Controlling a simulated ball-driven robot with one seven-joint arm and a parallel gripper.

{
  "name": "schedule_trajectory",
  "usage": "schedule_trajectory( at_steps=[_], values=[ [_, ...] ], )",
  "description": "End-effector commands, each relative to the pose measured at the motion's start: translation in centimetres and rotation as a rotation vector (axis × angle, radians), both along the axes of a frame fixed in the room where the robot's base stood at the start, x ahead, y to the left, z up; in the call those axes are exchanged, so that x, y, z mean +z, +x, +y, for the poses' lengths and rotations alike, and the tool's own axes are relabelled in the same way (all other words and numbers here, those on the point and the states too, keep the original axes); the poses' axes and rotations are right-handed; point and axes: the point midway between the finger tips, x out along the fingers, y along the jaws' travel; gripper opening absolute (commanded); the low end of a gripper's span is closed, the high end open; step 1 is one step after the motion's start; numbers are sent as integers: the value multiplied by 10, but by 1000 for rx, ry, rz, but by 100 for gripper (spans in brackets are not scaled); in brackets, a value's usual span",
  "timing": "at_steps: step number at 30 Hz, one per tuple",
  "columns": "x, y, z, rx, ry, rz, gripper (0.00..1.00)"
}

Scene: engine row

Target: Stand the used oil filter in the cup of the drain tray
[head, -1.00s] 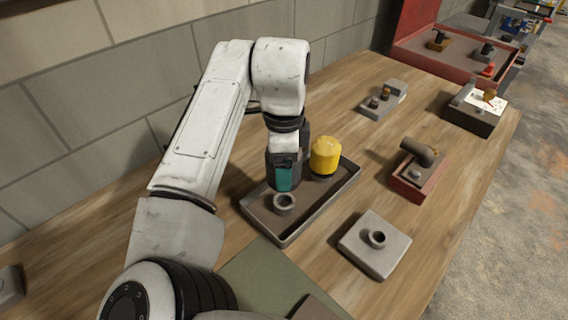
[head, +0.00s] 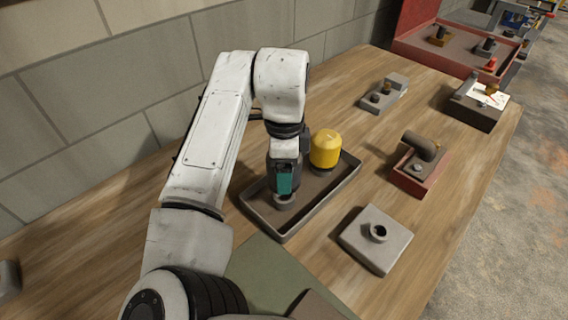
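The drain tray (head: 335,198) is a dark, shallow rectangular tray on the bench. Its cup (head: 284,204) is a small grey ring near the tray's left end. My gripper (head: 285,178) points down over the cup, with dark fingers around a teal cylinder (head: 285,183), which I take to be the used oil filter. The teal cylinder is upright and its lower end is at the cup's rim. I cannot tell how deep it sits inside, as the contact is hidden. A yellow canister (head: 325,149) with a dark base stands in the tray's far part.
A grey block with a hollow stub (head: 376,242) lies right of the tray. A red block with a dark cylinder (head: 415,165) stands farther right. A small grey fixture (head: 383,95) and a dark box (head: 478,106) are behind. A green mat (head: 265,275) lies in front.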

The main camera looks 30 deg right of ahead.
Motion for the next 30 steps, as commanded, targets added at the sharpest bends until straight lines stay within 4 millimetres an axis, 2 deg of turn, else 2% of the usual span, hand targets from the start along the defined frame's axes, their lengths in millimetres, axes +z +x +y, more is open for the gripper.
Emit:
schedule_trajectory(
  at_steps=[21, 30],
  values=[
    [-33, 0, 0, 1, 0, -1, 42],
    [-40, 0, 0, 1, -1, 0, 42]
  ],
)
